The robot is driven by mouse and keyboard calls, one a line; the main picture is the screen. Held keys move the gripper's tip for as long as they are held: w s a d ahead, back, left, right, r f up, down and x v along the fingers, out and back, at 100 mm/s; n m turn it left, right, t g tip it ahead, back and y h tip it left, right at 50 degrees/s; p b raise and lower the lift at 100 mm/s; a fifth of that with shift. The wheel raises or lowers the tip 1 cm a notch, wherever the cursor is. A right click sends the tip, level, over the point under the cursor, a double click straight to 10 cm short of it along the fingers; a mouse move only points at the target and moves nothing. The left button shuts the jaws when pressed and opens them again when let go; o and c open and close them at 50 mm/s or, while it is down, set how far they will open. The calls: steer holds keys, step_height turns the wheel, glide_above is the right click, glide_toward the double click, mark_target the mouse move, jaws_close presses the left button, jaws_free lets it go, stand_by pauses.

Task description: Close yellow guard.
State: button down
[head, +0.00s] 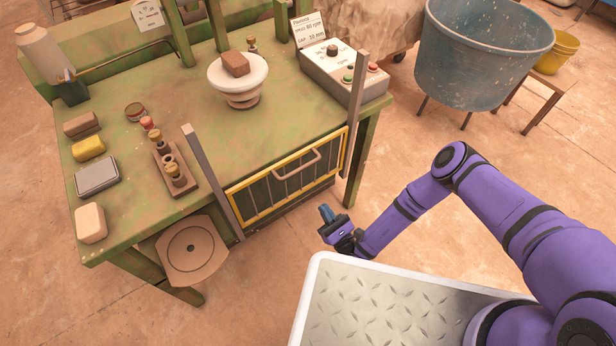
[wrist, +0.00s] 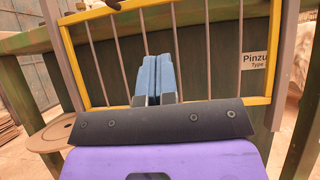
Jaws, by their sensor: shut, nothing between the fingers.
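The yellow guard (head: 262,173) is a yellow frame with thin upright bars. It sits low at the front of the green bench, below the top edge, between two grey uprights that rise above the bench top. A bow handle (head: 297,162) is on its upper part. In the wrist view the guard's frame (wrist: 268,58) and bars fill the area behind the fingers. My gripper (head: 326,211) is in front of and below the guard's right part. Its blue fingertips (wrist: 157,62) are together and empty. They appear apart from the bars, though the exact gap cannot be told.
The bench (head: 130,205) carries a white pedestal bowl (head: 240,80) with a brown block, a control box (head: 345,78) and several small blocks at left. A round-marked board (head: 192,250) is below the front left. A blue tub (head: 480,60) stands right. Floor before the guard is clear.

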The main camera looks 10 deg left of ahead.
steer(key=r+x, duration=0.1)
steer(key=x, duration=1)
steer(key=shift+s+d+r+m+t+h, duration=0.2)
steer(key=shift+r+m+t+h, duration=0.1)
steer(key=shift+r+h, duration=0.15)
